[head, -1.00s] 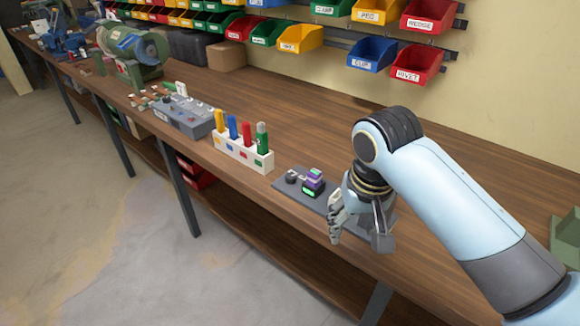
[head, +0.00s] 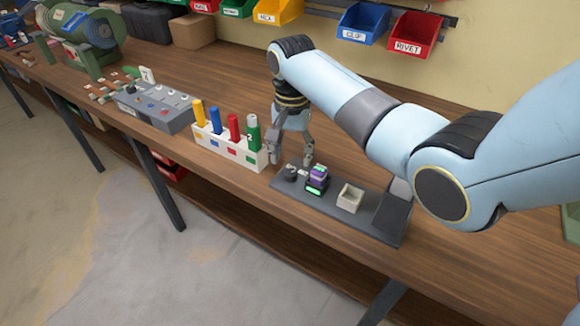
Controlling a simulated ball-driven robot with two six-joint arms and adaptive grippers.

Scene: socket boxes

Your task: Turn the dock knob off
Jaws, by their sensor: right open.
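The dock (head: 330,205) is a dark grey plate near the front edge of the wooden bench. A small dark round knob (head: 291,172) stands at its left end. Beside the knob sits a block (head: 317,180) with purple and black parts and a lit green strip. My right gripper (head: 290,158) points down with its fingers apart and empty, just above and behind the knob. I cannot tell whether a finger touches it. The knob's pointer is too small to read. My left gripper is not in view.
Left of the gripper, a white rack (head: 228,147) holds several coloured pegs. A grey panel (head: 155,108) lies farther left. The bench behind is mostly clear.

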